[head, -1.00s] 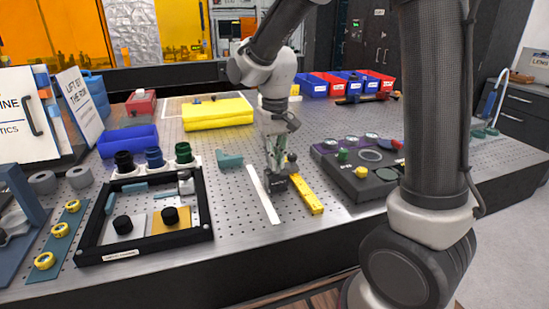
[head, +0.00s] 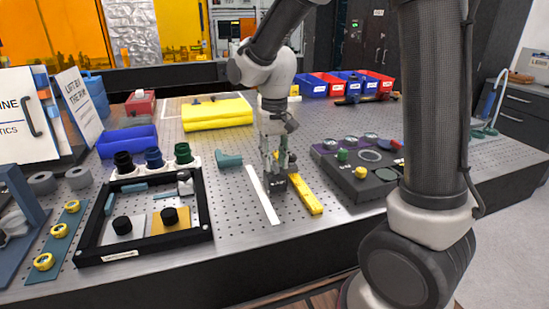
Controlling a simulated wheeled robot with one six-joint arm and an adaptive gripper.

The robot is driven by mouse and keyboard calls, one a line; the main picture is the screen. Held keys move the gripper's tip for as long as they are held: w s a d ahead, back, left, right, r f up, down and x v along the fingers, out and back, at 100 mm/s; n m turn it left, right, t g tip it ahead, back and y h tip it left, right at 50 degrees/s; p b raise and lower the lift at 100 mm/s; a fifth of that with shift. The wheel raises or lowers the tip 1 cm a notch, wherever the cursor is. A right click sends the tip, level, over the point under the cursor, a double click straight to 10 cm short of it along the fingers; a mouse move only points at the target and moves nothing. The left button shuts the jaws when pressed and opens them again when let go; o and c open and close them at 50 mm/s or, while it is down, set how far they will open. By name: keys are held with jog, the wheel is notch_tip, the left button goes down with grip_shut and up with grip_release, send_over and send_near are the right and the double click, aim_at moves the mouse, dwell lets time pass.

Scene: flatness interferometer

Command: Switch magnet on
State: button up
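A small dark block (head: 276,185), which may be the magnetic base, sits on the perforated metal table between a white strip and a yellow bar. I cannot make out its switch or a setting on it. My gripper (head: 275,160) points down at the block, with its fingers right above or against it. The fingers and the upper part of the block overlap in view, so I cannot tell whether they touch or grip anything. A dark rounded part (head: 291,157) shows just right of the fingers, partly hidden.
A white strip (head: 262,194) lies left of the block and a yellow bar (head: 306,193) right of it. A black frame (head: 146,248) stands at left, a teal angle piece (head: 229,160) nearby. A dark box with knobs (head: 355,185) stands to the right.

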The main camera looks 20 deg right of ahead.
aim_at(274, 161)
notch_tip(274, 161, up, 12)
dwell(0.6)
jog(key=s+d+t, duration=0.2)
jog(key=s+d, duration=0.5)
jog(key=s, duration=0.3)
jog(key=s+d+t, duration=0.2)
jog(key=s+d, duration=0.5)
jog(key=s, duration=0.3)
jog(key=shift+d+f, duration=0.2)
jog(key=shift+d, duration=0.2)
